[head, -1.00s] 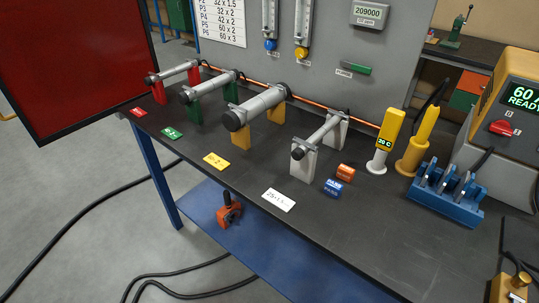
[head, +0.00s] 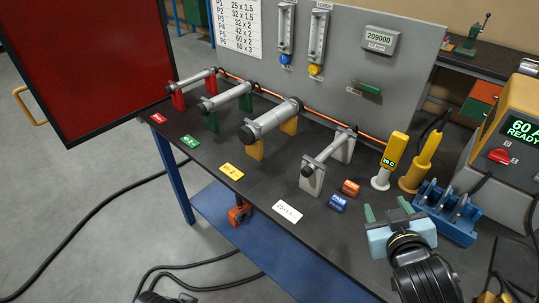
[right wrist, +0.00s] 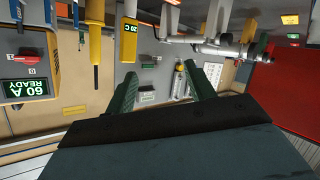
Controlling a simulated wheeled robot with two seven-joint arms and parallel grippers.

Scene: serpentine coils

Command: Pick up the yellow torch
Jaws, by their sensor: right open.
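The yellow torch (head: 426,150) stands upright in a yellow holder (head: 412,182) at the right part of the bench, with a black cable at its top. In the right wrist view the torch (right wrist: 95,50) appears inverted at upper left. My right gripper (head: 388,211) is open and empty over the bench's front right area, in front of the torch and apart from it. In the right wrist view its two green fingers (right wrist: 163,92) are spread with nothing between them. My left gripper is not in view.
A yellow and white thermometer (head: 396,150) stands just left of the torch. A blue rack (head: 445,212) with metal clips is close on its right, before the power unit (head: 510,140). Tubes on coloured stands (head: 275,120) line the left. Orange (head: 350,187) and blue blocks (head: 338,202) lie nearer.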

